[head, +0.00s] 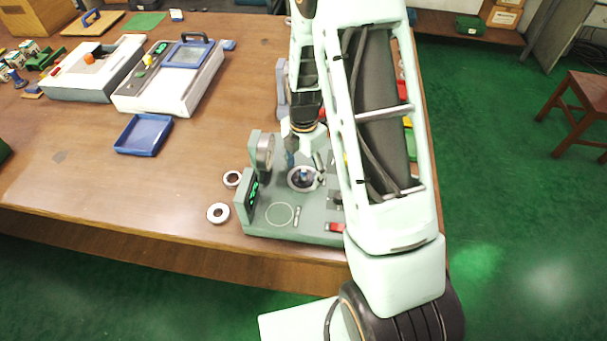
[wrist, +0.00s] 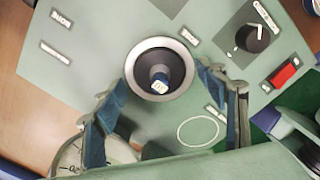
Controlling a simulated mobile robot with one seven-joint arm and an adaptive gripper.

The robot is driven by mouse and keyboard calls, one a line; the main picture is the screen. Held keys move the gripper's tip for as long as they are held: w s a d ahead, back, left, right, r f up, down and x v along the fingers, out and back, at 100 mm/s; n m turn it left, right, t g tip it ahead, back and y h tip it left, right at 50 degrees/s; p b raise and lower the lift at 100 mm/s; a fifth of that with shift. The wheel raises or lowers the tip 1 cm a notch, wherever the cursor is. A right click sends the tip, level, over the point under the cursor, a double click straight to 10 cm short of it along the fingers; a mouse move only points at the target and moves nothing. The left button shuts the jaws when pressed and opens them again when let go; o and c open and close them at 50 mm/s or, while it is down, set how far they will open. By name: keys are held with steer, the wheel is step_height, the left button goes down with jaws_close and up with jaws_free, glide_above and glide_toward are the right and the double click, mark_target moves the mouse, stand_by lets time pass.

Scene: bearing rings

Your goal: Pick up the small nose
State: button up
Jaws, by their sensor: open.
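The small nose (wrist: 159,80) appears to be the dark, narrow piece with a pale, blue-edged tip standing inside a round ring-shaped seat (wrist: 183,67). In the head view a blue piece (head: 303,175) shows at the same seat on the green fixture (head: 322,222). My gripper (wrist: 162,88) is open, its two blue-padded fingers on either side of the seat in the wrist view, with nothing between the pads. In the head view my gripper (head: 304,158) hangs just above the seat, partly hidden by my arm.
Two loose metal rings, one nearer (head: 218,213) and one farther (head: 232,179), lie left of the fixture. The fixture carries a dark knob (wrist: 254,38) and a red switch (wrist: 285,73). A blue tray (head: 144,134) lies farther left. Open table lies between tray and fixture.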

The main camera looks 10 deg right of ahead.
steer(key=shift+f, duration=0.35)
jaws_close()
stand_by(0.3)
